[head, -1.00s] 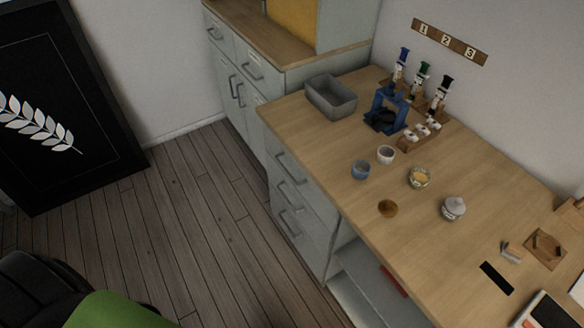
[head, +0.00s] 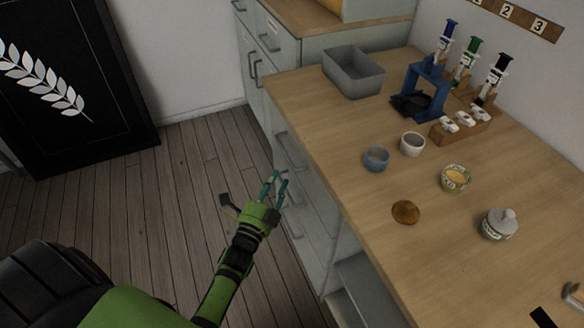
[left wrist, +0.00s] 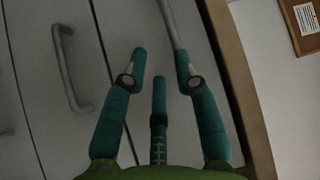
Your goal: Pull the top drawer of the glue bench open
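The glue bench (head: 335,130) has a wooden top and a stack of pale grey drawers on its left side. The top drawer (head: 283,141) looks closed, flush with the fronts below. My left gripper (head: 275,180) is beside these drawer fronts, below the tabletop edge. In the left wrist view its teal fingers (left wrist: 160,65) are spread, with nothing between them. The top drawer's bar handle (left wrist: 171,22) shows just beyond the fingertips, close to the right-hand one; I cannot tell whether they touch. A second drawer's handle (left wrist: 68,68) is further left. My right gripper is out of view.
On the bench stand a grey bin (head: 353,72), a blue syringe stand (head: 420,92), a blue cup (head: 376,158), a white cup (head: 412,144), a patterned bowl (head: 454,178) and a lidded jar (head: 499,224). The wooden floor (head: 150,220) left of the drawers is clear.

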